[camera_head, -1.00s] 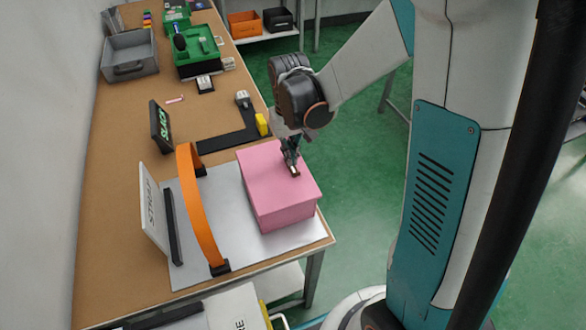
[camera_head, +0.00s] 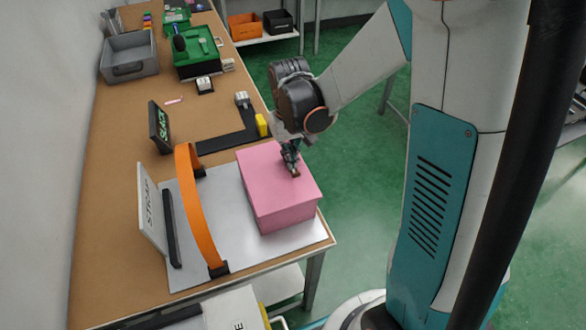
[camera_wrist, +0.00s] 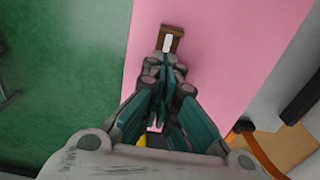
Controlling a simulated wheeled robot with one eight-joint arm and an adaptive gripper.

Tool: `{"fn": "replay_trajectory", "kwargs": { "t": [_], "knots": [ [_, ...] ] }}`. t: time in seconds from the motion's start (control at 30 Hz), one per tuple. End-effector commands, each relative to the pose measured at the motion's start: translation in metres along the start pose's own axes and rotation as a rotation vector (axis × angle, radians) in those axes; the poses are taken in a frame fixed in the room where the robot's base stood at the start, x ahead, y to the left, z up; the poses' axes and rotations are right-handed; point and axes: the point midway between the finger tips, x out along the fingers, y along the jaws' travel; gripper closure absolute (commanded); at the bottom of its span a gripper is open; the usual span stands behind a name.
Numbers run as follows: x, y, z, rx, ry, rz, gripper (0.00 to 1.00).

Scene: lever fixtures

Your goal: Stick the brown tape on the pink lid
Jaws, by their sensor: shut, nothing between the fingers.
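The pink box with its flat pink lid (camera_head: 265,173) stands on a grey metal plate at the table's right edge. My gripper (camera_head: 292,163) points down over the lid's right part, its fingers together. The small brown tape (camera_head: 296,175) is at the fingertips, over the lid near its right edge. In the wrist view my gripper (camera_wrist: 168,57) is shut just behind the brown tape (camera_wrist: 178,44), which shows a pale patch in its middle. The pink lid (camera_wrist: 235,50) spreads beyond it. I cannot tell whether the tape lies flat on the lid.
An orange strap (camera_head: 197,215) arches over the plate (camera_head: 230,230) left of the box, beside a white sign (camera_head: 150,207). A black L-shaped fixture with a yellow block (camera_head: 262,125) is behind the box. Green floor lies open to the right.

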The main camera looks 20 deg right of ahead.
Motion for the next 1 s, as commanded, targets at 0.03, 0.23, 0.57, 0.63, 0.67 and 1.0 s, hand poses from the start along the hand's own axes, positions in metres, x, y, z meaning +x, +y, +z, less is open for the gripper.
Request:
{"fn": "replay_trajectory", "kwargs": {
  "t": [0.03, 0.23, 0.57, 0.63, 0.67, 1.0],
  "knots": [
    [0.0, 0.0, 0.0, 0.0, 0.0, 0.0, 1.0],
    [-0.001, 0.0, 0.0, 0.0, 0.0, 0.0, 1.0],
    [-0.022, 0.0, 0.0, 0.0, 0.0, 0.0, 1.0],
    [-0.027, 0.0, 0.0, 0.0, 0.0, 0.0, 1.0],
    [-0.029, 0.0, 0.0, 0.0, 0.0, 0.0, 1.0],
    [-0.054, 0.0, 0.0, 0.0, 0.0, 0.0, 1.0]
  ]
}}
